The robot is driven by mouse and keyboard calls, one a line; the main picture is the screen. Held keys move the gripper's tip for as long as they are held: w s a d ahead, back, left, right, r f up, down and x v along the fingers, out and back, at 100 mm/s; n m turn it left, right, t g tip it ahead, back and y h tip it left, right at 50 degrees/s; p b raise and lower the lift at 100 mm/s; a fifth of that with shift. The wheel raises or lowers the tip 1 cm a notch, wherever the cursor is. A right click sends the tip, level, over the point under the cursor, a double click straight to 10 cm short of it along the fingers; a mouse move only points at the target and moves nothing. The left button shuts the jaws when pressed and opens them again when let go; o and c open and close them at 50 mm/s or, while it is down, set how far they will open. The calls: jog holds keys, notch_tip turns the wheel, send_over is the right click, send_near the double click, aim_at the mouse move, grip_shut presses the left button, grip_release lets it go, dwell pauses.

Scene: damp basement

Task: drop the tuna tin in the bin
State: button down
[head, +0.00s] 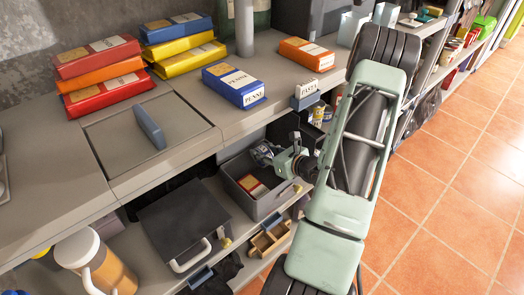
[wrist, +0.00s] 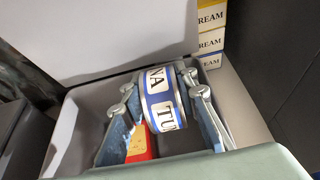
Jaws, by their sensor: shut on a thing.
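The tuna tin (wrist: 160,98), blue and white with "TUNA" lettering, is clamped between the two blue-grey fingers of my gripper (wrist: 163,128). In the wrist view it is over the open grey bin (wrist: 75,125), whose rim and walls show around the fingers. In the head view the bin (head: 277,203) stands on the lower shelf, and my gripper (head: 266,153) is at its upper back part, below the counter edge. The tin is too small there to make out clearly. A red and yellow packet (wrist: 140,142) lies inside the bin under the tin.
The counter (head: 195,105) overhangs the bin from behind. A dark box with a handle (head: 185,225) stands left of the bin, and a small wooden tray (head: 268,238) in front. Cream-labelled boxes (wrist: 210,40) stand behind it.

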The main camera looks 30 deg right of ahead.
jog(key=c, duration=1.5)
grip_release()
jog(key=shift+o, duration=0.2)
jog(key=shift+s, duration=0.1)
jog(key=v, duration=1.1)
jog(key=shift+s, duration=0.4)
jog(key=shift+r, duration=0.1)
